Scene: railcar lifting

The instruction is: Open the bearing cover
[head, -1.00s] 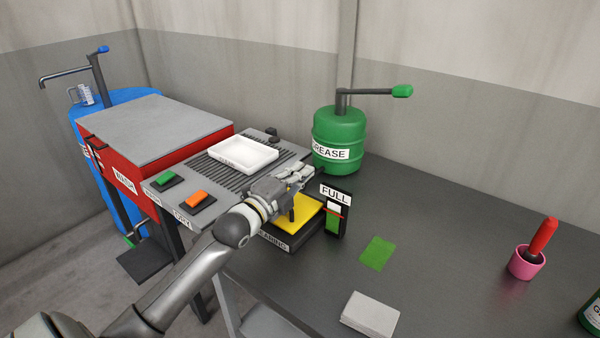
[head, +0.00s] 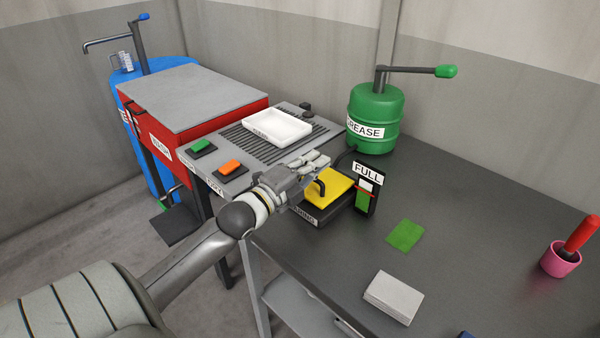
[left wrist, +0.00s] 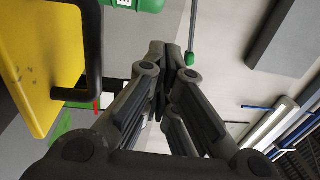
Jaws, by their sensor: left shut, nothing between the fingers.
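The yellow bearing cover (head: 338,183) lies flat on the black bearing box (head: 318,215) at the bench's left edge. Its black loop handle (head: 320,187) stands up on the left side. My left gripper (head: 322,159) is shut and empty, just beyond and above the handle. In the left wrist view, my shut fingertips (left wrist: 170,50) point past the handle (left wrist: 88,50), which is to their left and outside the fingers. The yellow cover (left wrist: 45,60) fills the left edge there. Touch between gripper and handle cannot be told. My right gripper is not in view.
A FULL gauge (head: 366,190) stands right beside the box. The green grease drum (head: 375,118) is behind, and a white tray (head: 277,127) is on the grate. A green cloth (head: 405,235) and grey block (head: 393,298) lie on the bench. The right bench is mostly clear.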

